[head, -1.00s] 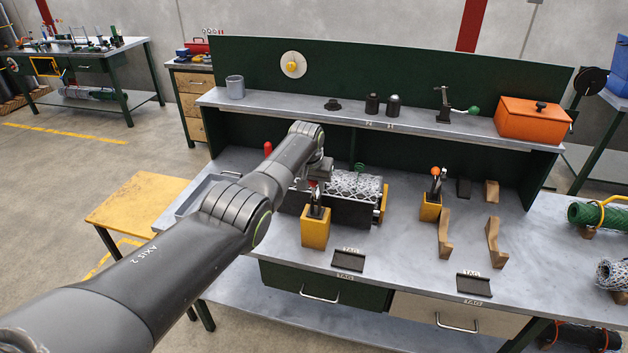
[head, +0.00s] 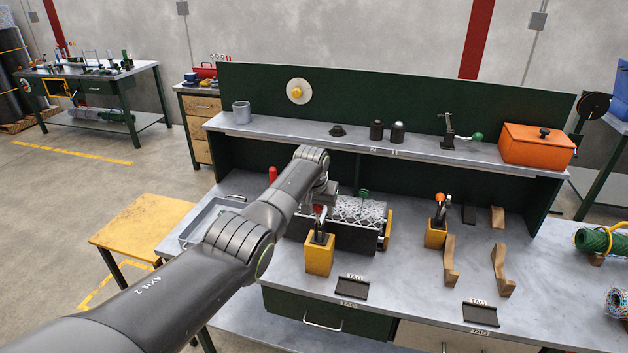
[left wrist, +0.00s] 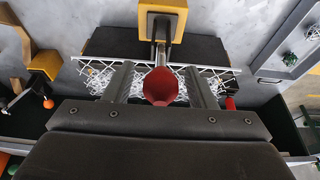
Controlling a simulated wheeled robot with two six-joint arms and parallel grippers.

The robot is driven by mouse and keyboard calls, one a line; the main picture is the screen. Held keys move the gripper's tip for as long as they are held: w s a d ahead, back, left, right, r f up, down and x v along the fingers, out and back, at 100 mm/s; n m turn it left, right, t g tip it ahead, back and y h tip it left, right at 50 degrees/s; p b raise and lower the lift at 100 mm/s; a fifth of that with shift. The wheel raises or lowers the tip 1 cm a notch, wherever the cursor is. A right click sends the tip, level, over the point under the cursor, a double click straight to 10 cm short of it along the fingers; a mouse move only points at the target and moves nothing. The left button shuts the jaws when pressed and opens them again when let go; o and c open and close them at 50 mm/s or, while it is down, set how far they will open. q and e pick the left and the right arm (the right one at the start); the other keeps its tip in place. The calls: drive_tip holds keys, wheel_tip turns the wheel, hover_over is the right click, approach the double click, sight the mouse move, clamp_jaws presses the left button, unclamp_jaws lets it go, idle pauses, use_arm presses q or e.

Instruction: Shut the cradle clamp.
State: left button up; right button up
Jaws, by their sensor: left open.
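The clamp stands at the front of the cradle on a yellow block (head: 319,257). It has a metal lever with a red knob (left wrist: 161,87). The black cradle (head: 345,237) holds a roll of silver chainlink mesh (head: 358,212). My left gripper (left wrist: 158,73) is open over the clamp, with one finger on each side of the red knob. Gaps show between knob and fingers in the left wrist view. In the head view my arm partly hides the cradle's left end and the lever. My right gripper is not in view.
A second yellow block (head: 435,236) with an orange-knobbed lever stands to the right. Wooden brackets (head: 502,272) and black tag plates (head: 350,289) lie nearby. A grey tray (head: 205,218) is left of my arm. A shelf (head: 290,130) runs behind.

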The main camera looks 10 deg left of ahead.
use_arm(q)
drive_tip(key=shift+p+v, duration=0.35)
drive_tip(key=shift+v, duration=0.55)
drive_tip(key=b+v, duration=0.3)
drive_tip(key=v, duration=1.1)
drive_tip(key=shift+r+b, duration=0.25)
drive_tip(key=shift+b, duration=0.1)
drive_tip(key=shift+s+f, duration=0.1)
drive_tip(key=shift+s, duration=0.05)
drive_tip(key=s+a+f+b, duration=0.1)
drive_tip(key=s+a+f, duration=0.2)
drive_tip(key=f, duration=1)
drive_tip(key=s+a+f+n+g+b, duration=0.1)
drive_tip(key=s+a+f, duration=0.1)
drive_tip(key=f, duration=1.1)
drive_tip(key=s+a+f+b, duration=0.1)
drive_tip(key=s+a+f, duration=0.2)
drive_tip(key=f, duration=1.1)
drive_tip(key=s+a+f+b, duration=0.1)
drive_tip(key=s+a+f, duration=0.2)
drive_tip(key=s+f, duration=2)
drive_tip(key=s, duration=0.7)
drive_tip(key=s+a+f+g+b, duration=0.1)
drive_tip(key=s+f, duration=0.5)
drive_tip(key=s, duration=0.7)
drive_tip(key=s+a+f+y+b, duration=0.1)
drive_tip(key=s+f, duration=0.5)
drive_tip(key=s, duration=0.6)
drive_tip(key=shift+s+g, duration=0.3)
drive_tip(key=shift+s, duration=0.05)
